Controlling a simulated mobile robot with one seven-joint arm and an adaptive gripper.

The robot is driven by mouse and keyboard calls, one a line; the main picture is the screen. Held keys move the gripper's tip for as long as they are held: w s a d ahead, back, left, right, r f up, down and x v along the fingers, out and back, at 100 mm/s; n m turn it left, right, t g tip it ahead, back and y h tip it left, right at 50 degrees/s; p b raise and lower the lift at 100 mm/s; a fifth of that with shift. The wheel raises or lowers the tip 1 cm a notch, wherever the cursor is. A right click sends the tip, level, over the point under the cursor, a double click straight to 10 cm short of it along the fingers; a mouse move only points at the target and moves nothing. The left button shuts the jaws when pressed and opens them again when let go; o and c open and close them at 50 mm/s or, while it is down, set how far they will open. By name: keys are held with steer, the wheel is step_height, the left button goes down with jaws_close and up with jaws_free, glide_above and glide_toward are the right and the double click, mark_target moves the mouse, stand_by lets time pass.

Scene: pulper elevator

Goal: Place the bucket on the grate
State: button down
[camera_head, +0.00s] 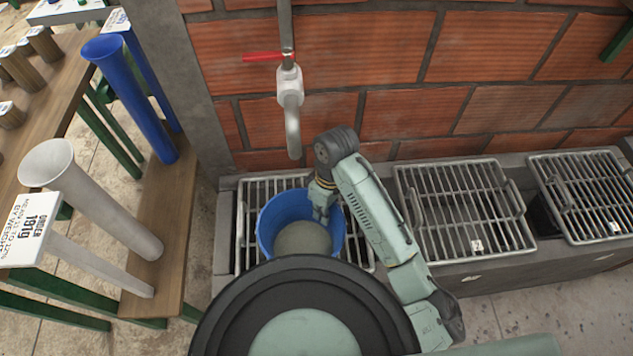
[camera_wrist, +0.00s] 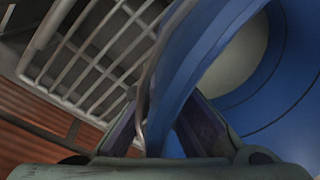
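The blue bucket (camera_head: 268,232) is over the leftmost metal grate (camera_head: 248,195), below the tap. A greyish round area shows inside it. I cannot tell whether its base touches the grate. My gripper (camera_head: 321,205) is at the bucket's upper right rim. In the wrist view, my gripper (camera_wrist: 165,125) has one finger on each side of the wall of the bucket (camera_wrist: 190,60), and looks shut on it. A thin wire handle runs down beside the rim. The grate (camera_wrist: 100,55) shows to the left of the bucket there. My arm and body hide part of the bucket's front.
A tap with a red lever (camera_head: 290,85) hangs above the bucket on the brick wall (camera_head: 400,50). Two more grates (camera_head: 465,205) (camera_head: 585,190) lie to the right. A wooden bench (camera_head: 165,220) with a blue tube (camera_head: 135,95) and pale tubes stands at left.

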steer(key=w+f, duration=0.3)
steer(key=w, duration=0.7)
steer(key=shift+w+f, duration=0.25)
steer(key=shift+w, duration=0.15)
steer(key=shift+f, duration=0.1)
steer(key=c, duration=2.3)
jaws_free()
steer(key=o, duration=0.5)
step_height(320, 180, up, 12)
steer(key=w+d+p, duration=0.1)
